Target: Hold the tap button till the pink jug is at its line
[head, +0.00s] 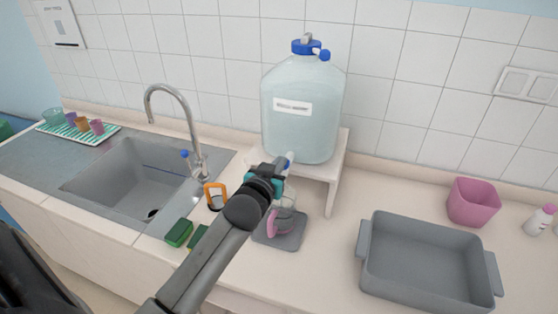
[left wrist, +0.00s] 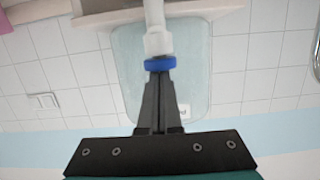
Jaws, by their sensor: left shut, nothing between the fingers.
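The large water bottle (head: 302,125) stands on a white stand and has a white tap with a blue button (head: 290,157) low on its front. In the left wrist view the white tap (left wrist: 157,42) ends in a blue ring (left wrist: 160,63). My left gripper (head: 284,168) is shut and empty, its fingertips (left wrist: 160,76) at the blue part; whether they press it I cannot tell. The clear jug with a pink handle (head: 272,222) is under the tap on a grey mat (head: 290,240), partly hidden by my arm. Its line and water level cannot be made out. My right gripper is not in view.
The white stand (head: 331,172) is behind the jug. A grey tub (head: 425,285) and pink bin (head: 473,202) are at right. The sink (head: 115,175), green sponges (head: 179,232) and an orange-framed item (head: 215,193) are at left. Counter between mat and tub is clear.

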